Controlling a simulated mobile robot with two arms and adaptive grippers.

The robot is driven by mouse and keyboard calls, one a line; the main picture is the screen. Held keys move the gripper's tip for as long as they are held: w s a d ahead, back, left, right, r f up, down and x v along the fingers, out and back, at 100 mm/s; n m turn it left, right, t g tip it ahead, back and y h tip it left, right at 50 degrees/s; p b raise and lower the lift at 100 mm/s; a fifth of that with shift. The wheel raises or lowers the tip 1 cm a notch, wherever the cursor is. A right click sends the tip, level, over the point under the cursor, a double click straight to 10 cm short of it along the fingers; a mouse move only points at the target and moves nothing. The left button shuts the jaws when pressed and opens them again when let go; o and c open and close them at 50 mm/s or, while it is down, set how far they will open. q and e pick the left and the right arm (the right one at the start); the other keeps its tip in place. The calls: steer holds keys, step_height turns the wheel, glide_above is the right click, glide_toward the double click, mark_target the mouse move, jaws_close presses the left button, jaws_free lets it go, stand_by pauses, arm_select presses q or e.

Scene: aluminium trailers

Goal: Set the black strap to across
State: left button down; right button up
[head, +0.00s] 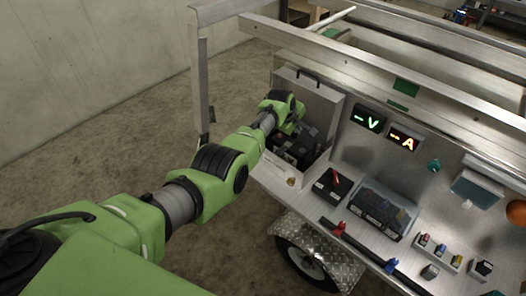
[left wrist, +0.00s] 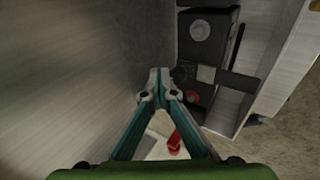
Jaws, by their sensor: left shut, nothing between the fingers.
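An open metal box (head: 272,170) with a raised lid (head: 311,98) stands at the trailer's near left corner. My left gripper (head: 308,132) reaches into it from the left, its fingers closed and empty. In the left wrist view the closed fingertips (left wrist: 159,76) are beside dark parts inside the box. A short dark flat band (left wrist: 238,81) there looks like the black strap; it lies by a black block with a round grey knob (left wrist: 200,30). I cannot tell its setting or whether the fingertips touch anything. The strap is not distinct in the head view. My right gripper is not in view.
Right of the box are a small black unit with a red part (head: 333,185), a clear-lidded case (head: 382,207) and lit green and orange displays (head: 368,120). A metal post (head: 201,85) and rails rise near my arm. A red object (left wrist: 174,142) shows below the fingers.

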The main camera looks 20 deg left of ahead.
arm_select(q)
steer(key=shift+s, duration=0.15)
stand_by(0.5)
steer(key=v, duration=1.2)
stand_by(0.5)
